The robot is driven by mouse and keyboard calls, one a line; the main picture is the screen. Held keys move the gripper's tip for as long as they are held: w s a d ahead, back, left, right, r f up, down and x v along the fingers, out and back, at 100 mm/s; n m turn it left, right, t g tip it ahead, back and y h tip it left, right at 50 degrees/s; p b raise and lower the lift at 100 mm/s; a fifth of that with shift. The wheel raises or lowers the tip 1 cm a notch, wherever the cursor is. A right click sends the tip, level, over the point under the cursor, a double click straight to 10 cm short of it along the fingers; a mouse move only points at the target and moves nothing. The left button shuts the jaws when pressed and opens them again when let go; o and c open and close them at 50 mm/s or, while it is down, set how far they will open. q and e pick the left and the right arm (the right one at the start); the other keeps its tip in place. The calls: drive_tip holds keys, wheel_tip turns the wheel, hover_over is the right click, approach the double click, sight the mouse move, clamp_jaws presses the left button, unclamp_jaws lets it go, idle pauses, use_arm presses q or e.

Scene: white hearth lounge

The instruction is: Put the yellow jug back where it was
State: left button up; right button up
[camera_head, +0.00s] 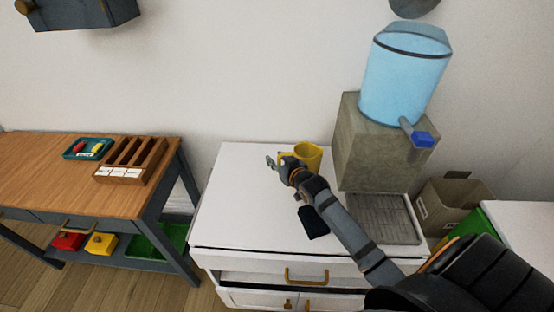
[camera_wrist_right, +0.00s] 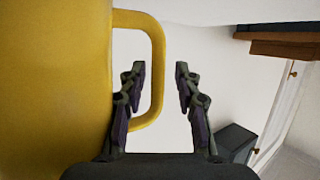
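The yellow jug (camera_head: 309,154) stands upright on the white cabinet (camera_head: 245,215), towards its back. In the right wrist view the jug (camera_wrist_right: 50,90) fills the left side, with its handle facing my fingers. My right gripper (camera_head: 276,161) is at the jug's left side in the head view. In the wrist view the right gripper (camera_wrist_right: 160,85) is open, with the outer bar of the handle between its two fingers. Gaps show on both sides of the bar, so it is not clamped. My right forearm hides part of the cabinet top. My left gripper is not in view.
A blue water dispenser (camera_head: 402,80) on a stone block (camera_head: 378,150) stands right of the jug, with a grey drip grate (camera_head: 385,218) in front. A wooden table (camera_head: 60,180) with a rack (camera_head: 130,160) stands left. The cabinet's left top is clear.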

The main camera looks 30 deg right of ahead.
drive_tip(key=p+v, duration=0.3)
drive_tip(key=v, duration=0.9)
drive_tip(key=shift+s, duration=0.1)
